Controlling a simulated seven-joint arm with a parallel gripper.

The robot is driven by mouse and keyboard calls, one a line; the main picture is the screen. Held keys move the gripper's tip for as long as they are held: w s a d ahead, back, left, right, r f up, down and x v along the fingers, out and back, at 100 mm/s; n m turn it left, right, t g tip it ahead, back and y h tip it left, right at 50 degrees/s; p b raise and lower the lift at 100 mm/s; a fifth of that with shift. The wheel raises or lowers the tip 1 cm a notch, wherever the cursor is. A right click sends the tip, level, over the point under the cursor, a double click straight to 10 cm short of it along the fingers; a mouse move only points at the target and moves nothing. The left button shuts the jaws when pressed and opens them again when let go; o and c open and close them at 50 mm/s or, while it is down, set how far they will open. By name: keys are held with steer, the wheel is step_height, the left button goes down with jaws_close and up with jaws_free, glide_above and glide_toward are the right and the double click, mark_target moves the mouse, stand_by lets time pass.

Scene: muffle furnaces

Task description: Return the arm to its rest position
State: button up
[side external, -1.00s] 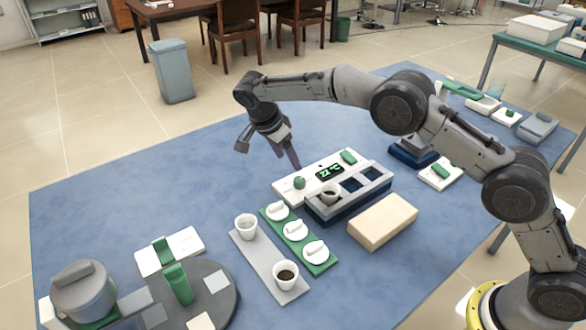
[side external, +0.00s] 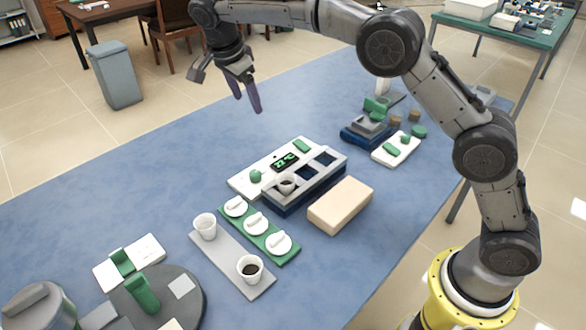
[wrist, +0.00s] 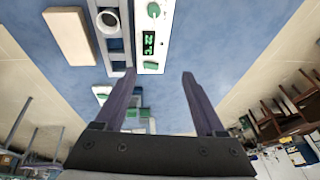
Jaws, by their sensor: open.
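My gripper (side external: 246,97) is open and empty, raised above the far side of the blue table. Its two purple-grey fingers hang down, apart from every object. In the wrist view its spread fingers (wrist: 159,100) have nothing between them. Below it and nearer the camera is a white heater panel (side external: 243,182) with a green knob and a lit display reading about 22 °C. The panel's display also shows in the wrist view (wrist: 149,42). A grey block (side external: 305,188) with square wells adjoins it, and a cup with dark contents (side external: 287,184) sits in one well.
A beige box (side external: 340,204) lies beside the block. A green strip (side external: 284,250) holds several white lids. A grey strip (side external: 225,262) holds two white cups. A round dark plate (side external: 190,308) is front left. The table's left back (side external: 130,190) is clear.

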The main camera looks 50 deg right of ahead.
steer(key=s+d+r+t, duration=0.1)
steer(key=s+d+r, duration=0.4)
steer(key=s+r, duration=0.4)
steer(key=s+d+r+n+t+y, duration=0.1)
steer(key=s+d+r+n, duration=0.15)
steer(key=s, duration=0.35)
steer(key=s+d+r+n+t+y, duration=0.1)
steer(key=s+d+r, duration=0.15)
steer(key=s, duration=0.45)
steer(key=s+a+f+n+t+y, duration=0.1)
steer(key=s+a+f+n, duration=0.1)
steer(key=s+f+n, duration=1.1)
steer(key=s+n, duration=0.1)
steer(key=s, duration=0.3)
steer(key=shift+f+n+y, duration=0.35)
steer(key=shift+f+y, duration=0.05)
